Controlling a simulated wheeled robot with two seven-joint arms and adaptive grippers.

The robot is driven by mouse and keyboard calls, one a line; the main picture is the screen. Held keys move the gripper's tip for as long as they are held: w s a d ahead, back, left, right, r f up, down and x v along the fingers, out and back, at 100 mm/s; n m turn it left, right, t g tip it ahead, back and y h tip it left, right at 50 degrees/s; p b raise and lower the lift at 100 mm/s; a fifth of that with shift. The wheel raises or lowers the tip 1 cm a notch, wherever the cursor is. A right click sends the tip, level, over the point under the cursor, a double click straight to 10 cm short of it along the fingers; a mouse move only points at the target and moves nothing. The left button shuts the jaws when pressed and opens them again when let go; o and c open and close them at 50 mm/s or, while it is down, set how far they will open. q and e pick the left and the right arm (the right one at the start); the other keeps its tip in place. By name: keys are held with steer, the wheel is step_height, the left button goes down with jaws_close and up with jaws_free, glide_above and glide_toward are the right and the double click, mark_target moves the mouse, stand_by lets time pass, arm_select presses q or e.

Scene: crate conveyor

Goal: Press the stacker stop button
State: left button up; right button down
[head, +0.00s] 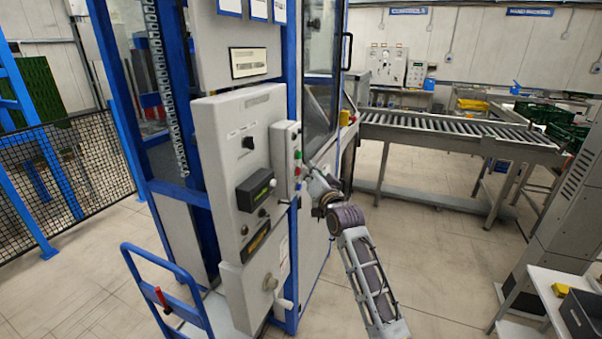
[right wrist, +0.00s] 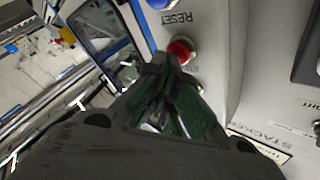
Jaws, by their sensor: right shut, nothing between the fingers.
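The stop button is a red round button (right wrist: 180,51) on a light grey panel in the right wrist view. The label beside it is mostly hidden by my fingers. It also shows small in the head view (head: 298,170), on the grey control box (head: 284,150) on the side of the stacker cabinet. My right gripper (right wrist: 166,66) is shut and empty, its dark fingertips right at the red button's lower edge. I cannot tell whether they touch it. In the head view the right gripper (head: 310,178) is beside the box, partly hidden by its own wrist. My left gripper is not in view.
A blue button (right wrist: 162,3) marked RESET sits close to the red one. A blue hand cart (head: 150,262) stands before the cabinet. A roller conveyor (head: 450,130) runs behind my arm to the right.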

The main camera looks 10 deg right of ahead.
steer(key=shift+d, duration=0.1)
steer(key=shift+s+d, duration=0.4)
steer(key=shift+d, duration=0.1)
steer(key=shift+d, duration=0.1)
steer(key=shift+s+d+p, duration=0.3)
steer(key=shift+s+d, duration=0.4)
steer(key=shift+d, duration=0.3)
steer(key=shift+s+d+p, duration=0.3)
steer(key=shift+s+d, duration=0.4)
steer(key=shift+d, duration=0.3)
steer(key=shift+n, duration=0.3)
